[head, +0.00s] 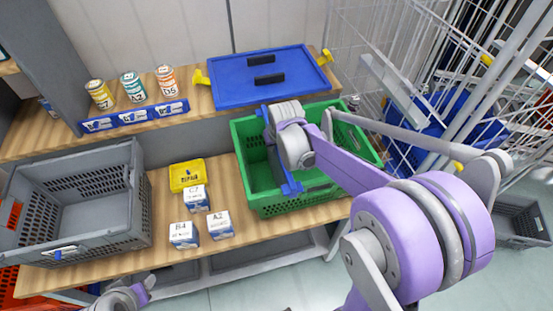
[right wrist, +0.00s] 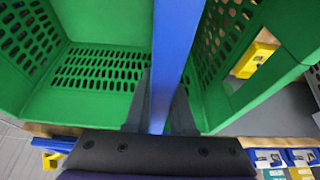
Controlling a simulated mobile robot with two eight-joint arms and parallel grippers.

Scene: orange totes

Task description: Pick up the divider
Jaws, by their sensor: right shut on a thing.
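The blue divider (right wrist: 176,55) is a thin upright plate across the green tote (right wrist: 95,35). In the head view its blue end (head: 291,187) shows at the tote's front half, and my right wrist hides much of it. The green tote (head: 244,140) stands on the wooden shelf. My right gripper (right wrist: 161,105) is shut on the divider, one dark finger on each side of it. In the head view its fingers are hidden under the wrist. At the bottom left only a grey and purple part of my left arm shows.
A grey tote (head: 140,190) stands at the left of the shelf. Small boxes (head: 220,224) and a yellow box (head: 186,176) lie between the totes. Cans (head: 132,86) and a blue lid (head: 235,82) are on the upper shelf. A wire cage (head: 400,25) stands at the right.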

